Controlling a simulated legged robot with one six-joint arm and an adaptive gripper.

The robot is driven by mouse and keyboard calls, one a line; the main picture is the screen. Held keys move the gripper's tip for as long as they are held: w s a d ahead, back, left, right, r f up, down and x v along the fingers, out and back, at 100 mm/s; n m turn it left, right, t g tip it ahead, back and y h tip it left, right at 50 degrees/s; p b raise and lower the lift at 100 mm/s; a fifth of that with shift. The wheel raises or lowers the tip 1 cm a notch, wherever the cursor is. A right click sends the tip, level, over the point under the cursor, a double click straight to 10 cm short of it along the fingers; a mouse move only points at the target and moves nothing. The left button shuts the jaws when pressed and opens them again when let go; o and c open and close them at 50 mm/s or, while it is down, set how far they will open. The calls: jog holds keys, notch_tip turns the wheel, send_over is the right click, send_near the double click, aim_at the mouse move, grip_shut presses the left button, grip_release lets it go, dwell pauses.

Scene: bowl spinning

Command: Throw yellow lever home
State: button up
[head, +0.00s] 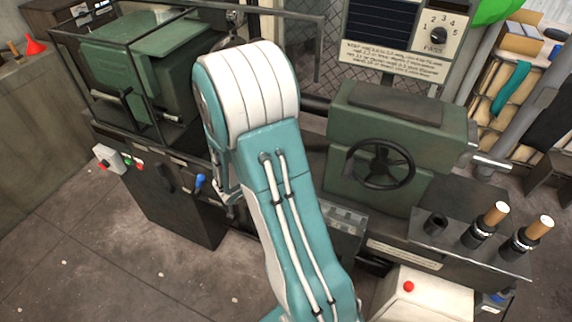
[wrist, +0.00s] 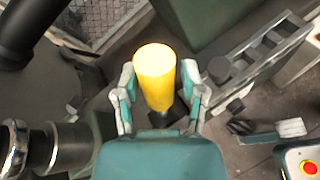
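The yellow lever (wrist: 155,78) shows in the wrist view as a thick yellow cylinder on a dark stem, its rounded end toward the camera. My gripper (wrist: 159,80) has one finger on each side of it, spread apart. The left finger is close to the yellow surface, and a narrow gap shows on the right. I cannot tell whether either finger touches it. In the head view my arm covers the lever and most of the gripper.
A green lathe-like machine has a black handwheel (head: 379,165) at right and a caged green housing (head: 155,50) at left. Wooden-topped tool holders (head: 488,222) stand at right. A red button (head: 408,286) sits on a pale box; open floor lies front left.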

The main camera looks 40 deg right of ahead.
jog(key=v, duration=1.2)
dwell(0.3)
jog(key=s+a+r+m+t+y, duration=0.4)
jog(key=s+a+r+m+y, duration=0.7)
jog(key=a+r+m+y, duration=0.2)
jog(key=shift+s+a+r+m+t+y, duration=0.35)
jog(key=shift+a+r, duration=0.4)
jog(key=shift+a, duration=0.3)
